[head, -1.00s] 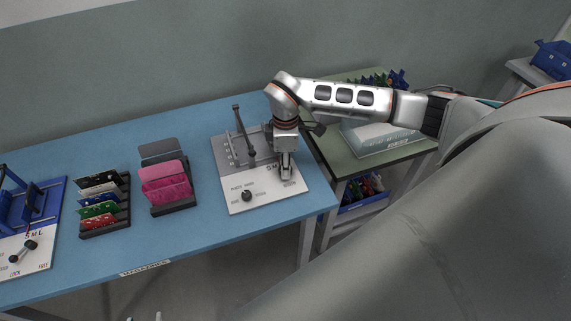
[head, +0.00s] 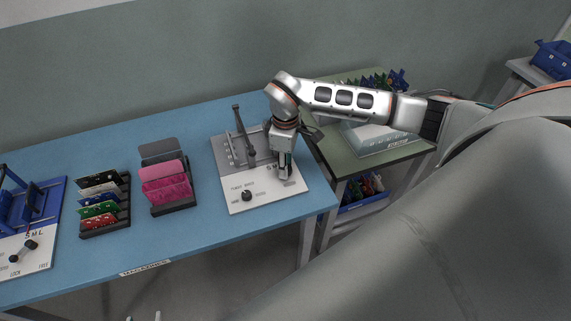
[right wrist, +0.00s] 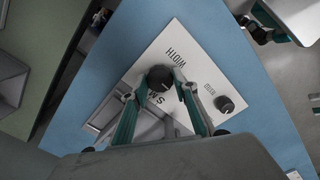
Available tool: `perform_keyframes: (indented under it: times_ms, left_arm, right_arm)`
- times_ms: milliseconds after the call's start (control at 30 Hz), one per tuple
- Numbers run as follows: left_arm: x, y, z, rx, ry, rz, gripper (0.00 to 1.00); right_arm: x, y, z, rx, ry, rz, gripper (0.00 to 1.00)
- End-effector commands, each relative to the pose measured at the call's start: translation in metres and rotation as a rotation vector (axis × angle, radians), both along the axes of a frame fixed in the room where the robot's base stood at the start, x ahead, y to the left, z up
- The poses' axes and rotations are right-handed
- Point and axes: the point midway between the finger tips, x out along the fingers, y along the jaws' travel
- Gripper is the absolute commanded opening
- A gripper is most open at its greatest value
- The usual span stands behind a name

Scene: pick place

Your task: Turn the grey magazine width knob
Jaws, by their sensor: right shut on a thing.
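The grey magazine fixture (head: 234,196) stands at the right end of the blue table, with a white front panel. The width knob (right wrist: 159,78) is a dark round knob beside the WIDTH and S M L lettering. My right gripper (head: 284,174) points down onto the panel. In the right wrist view its two fingers (right wrist: 160,88) are on either side of the width knob, shut on it. In the head view the gripper hides this knob. Two small pale tips at the bottom edge of the head view may be my left gripper; too little shows to tell its state.
A second dark knob (head: 247,196) sits on the panel's front left; it also shows in the right wrist view (right wrist: 225,104). A dark upright lever (head: 240,125) rises behind. Pink magazines (head: 165,183) and a card rack (head: 104,205) stand left. A green side table (head: 345,162) adjoins right.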

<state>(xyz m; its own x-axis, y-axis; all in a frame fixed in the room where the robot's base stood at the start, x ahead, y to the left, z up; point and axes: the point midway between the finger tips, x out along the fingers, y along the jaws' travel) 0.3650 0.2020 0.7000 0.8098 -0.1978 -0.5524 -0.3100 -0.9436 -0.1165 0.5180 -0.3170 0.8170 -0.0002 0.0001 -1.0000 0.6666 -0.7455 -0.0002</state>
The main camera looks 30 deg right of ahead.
Motion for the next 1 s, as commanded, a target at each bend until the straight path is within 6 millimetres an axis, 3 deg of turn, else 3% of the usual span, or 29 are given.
perform_keyframes:
  times_ms: [33,67,100,133,567,1000]
  left_arm:
    - [0.000,0.000,0.000,0.000,0.000,0.000,0.40]
    - [0.000,0.000,0.000,0.000,0.000,0.000,0.40]
    - [0.000,0.000,0.000,0.000,0.000,0.000,0.40]
    - [0.000,0.000,0.000,0.000,0.000,0.000,0.40]
    - [-0.002,0.001,-0.002,0.003,0.004,-0.002,0.40]
    - [-0.001,0.000,-0.001,0.001,0.002,0.000,0.40]
  right_arm:
    - [0.000,0.000,0.000,0.000,0.000,0.000,0.07]
    - [0.000,0.000,0.000,0.000,0.000,0.000,0.31]
    - [0.000,0.000,0.000,0.000,0.000,0.000,0.41]
    - [0.000,0.000,0.000,0.000,0.000,0.000,0.45]
    - [0.001,0.000,0.007,0.001,-0.002,0.001,0.45]
    - [0.001,-0.001,0.087,-0.002,-0.004,0.001,0.45]
